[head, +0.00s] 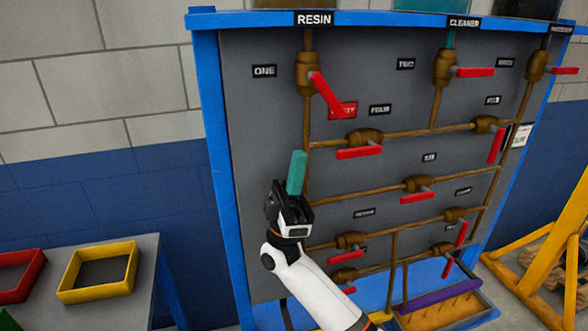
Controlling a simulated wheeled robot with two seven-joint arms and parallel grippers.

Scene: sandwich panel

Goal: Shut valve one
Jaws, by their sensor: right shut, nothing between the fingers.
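Valve one is a brown valve body (305,77) on the vertical pipe under the RESIN sign, to the right of the ONE label (264,71). Its red handle (326,94) slants down and to the right, neither along the pipe nor straight across it. My right gripper (297,158) points upward with its teal fingers together and nothing between them. In the picture it is below valve one, apart from the handle, near the lower part of the same pipe. My left gripper is not in view.
Other red-handled valves sit close by, including valve two (443,67) and the valve under the FOUR label (364,137). A blue frame (213,130) edges the panel. A yellow tray (99,292) stands at left.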

